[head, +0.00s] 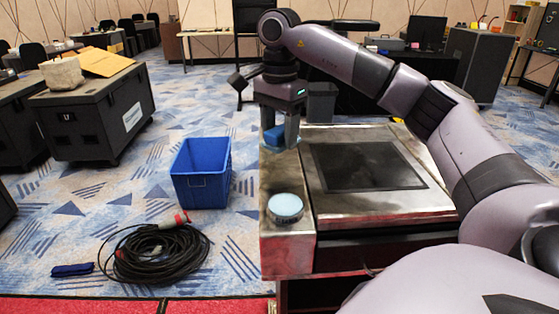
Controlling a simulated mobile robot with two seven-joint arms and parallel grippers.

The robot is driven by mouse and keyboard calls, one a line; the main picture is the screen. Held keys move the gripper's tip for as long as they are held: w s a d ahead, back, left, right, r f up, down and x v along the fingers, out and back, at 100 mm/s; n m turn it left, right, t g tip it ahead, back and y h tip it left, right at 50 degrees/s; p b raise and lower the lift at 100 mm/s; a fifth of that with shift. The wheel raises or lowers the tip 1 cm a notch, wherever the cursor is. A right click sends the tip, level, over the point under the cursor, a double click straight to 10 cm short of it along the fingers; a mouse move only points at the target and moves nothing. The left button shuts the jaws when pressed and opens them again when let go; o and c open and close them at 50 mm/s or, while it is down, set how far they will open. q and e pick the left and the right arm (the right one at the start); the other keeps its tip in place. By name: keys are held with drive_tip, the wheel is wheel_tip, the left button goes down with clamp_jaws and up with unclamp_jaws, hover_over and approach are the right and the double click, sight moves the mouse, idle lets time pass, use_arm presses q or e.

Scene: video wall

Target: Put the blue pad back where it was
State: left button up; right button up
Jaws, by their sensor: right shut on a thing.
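The blue pad (273,136) is a small blue block between the fingers of my right gripper (279,140). The gripper points down at the far left corner of the metal worktop (279,175) and is shut on the pad. The fingers partly hide the pad. I cannot tell whether its underside touches the surface below. A pale blue round disc (285,208) lies on the near left part of the worktop, apart from the gripper. My left gripper is not in view.
A dark square plate (368,166) is set in the worktop. A blue bin (201,174) and a coiled black cable (155,252) are on the carpet to the left. A black case (95,113) stands farther left. The worktop's left strip between gripper and disc is clear.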

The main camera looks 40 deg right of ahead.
sight(280, 170)
drive_tip(key=shift+f, duration=2.9)
drive_tip(key=shift+f, duration=0.1)
drive_tip(key=o, duration=0.9)
drive_tip(key=shift+o, duration=0.2)
